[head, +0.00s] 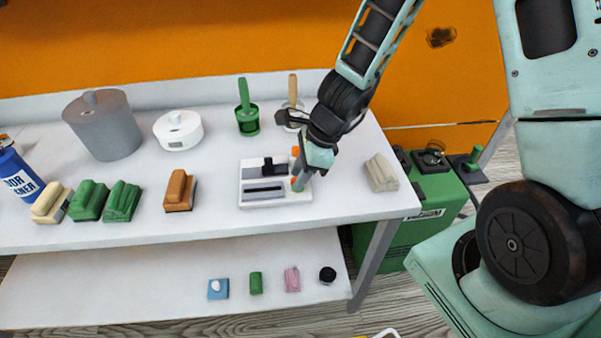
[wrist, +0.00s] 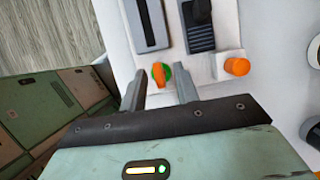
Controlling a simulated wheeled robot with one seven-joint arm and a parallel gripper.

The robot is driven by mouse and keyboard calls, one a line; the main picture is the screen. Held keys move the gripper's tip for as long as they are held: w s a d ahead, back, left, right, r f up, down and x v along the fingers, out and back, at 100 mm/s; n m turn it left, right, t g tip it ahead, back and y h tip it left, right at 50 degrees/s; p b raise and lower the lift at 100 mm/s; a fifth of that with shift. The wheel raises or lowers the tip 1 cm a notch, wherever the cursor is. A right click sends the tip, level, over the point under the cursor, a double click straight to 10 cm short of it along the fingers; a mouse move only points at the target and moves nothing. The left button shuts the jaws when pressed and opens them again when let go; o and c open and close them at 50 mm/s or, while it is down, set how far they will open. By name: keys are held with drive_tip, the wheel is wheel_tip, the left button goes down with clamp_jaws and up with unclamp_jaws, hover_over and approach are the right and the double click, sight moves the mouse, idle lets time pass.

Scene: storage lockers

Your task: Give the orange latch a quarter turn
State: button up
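The orange latch (wrist: 157,76) is a small elongated piece on a green round base, at the edge of a white panel device (head: 262,199). In the head view the orange latch (head: 295,181) is small and partly hidden by my gripper (head: 302,176). In the wrist view my gripper (wrist: 160,82) is open, with one finger on each side of the latch. Gaps show between the fingers and the latch, and nothing is held. I cannot tell how far the fingertips are from the panel in depth.
An orange round knob (wrist: 237,66) sticks out of the same device, right of the fingers. A black slot (wrist: 149,22) and a black slider (wrist: 199,30) lie beyond. On the table (head: 225,225) a beige brush (head: 381,173) stands right, a brown one (head: 179,191) left.

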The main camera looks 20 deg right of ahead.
drive_tip(key=p+v, duration=0.6)
drive_tip(key=v, duration=1.1)
drive_tip(key=shift+r+p, duration=0.2)
drive_tip(key=shift+p, duration=0.15)
drive_tip(key=shift+s, duration=0.15)
drive_tip(key=s+a+r+n+h, duration=0.1)
drive_tip(key=s+a+n, duration=0.3)
drive_tip(key=n, duration=0.6)
drive_tip(key=s+a+r+n+g+h, duration=0.1)
drive_tip(key=s+a+r+n, duration=0.2)
drive_tip(key=s+n, duration=0.5)
drive_tip(key=s+a+r+n+h, duration=0.1)
drive_tip(key=s+a+n, duration=0.4)
drive_tip(key=n, duration=0.6)
drive_tip(key=shift+s+a+r+n+h, duration=0.3)
drive_tip(key=shift+s+a+r+h, duration=0.1)
drive_tip(key=shift+a+r, duration=0.15)
